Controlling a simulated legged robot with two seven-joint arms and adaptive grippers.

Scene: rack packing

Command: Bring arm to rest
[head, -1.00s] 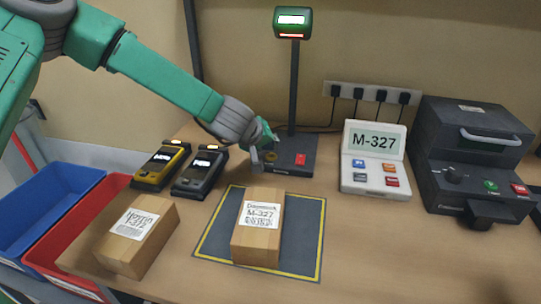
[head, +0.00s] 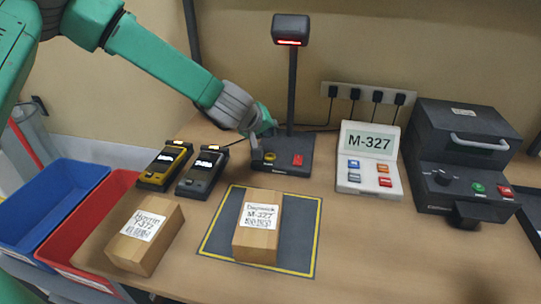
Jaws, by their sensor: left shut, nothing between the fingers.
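My left gripper (head: 259,135) is above the table, at the front left of the scanner stand base (head: 285,152). It is shut and empty; its fingertips are small and partly merge with the dark base behind. A cardboard box labelled M-327 (head: 257,243) lies on the yellow-edged dark mat (head: 300,250), apart from the gripper. My right gripper is not in view.
A second box (head: 140,250) stands at the table's left edge. Two handheld devices (head: 165,166) (head: 203,173), an M-327 display unit (head: 369,160) and a dark machine (head: 460,165) stand behind. Blue (head: 60,190) and red (head: 100,215) bins are at left. The front right table is clear.

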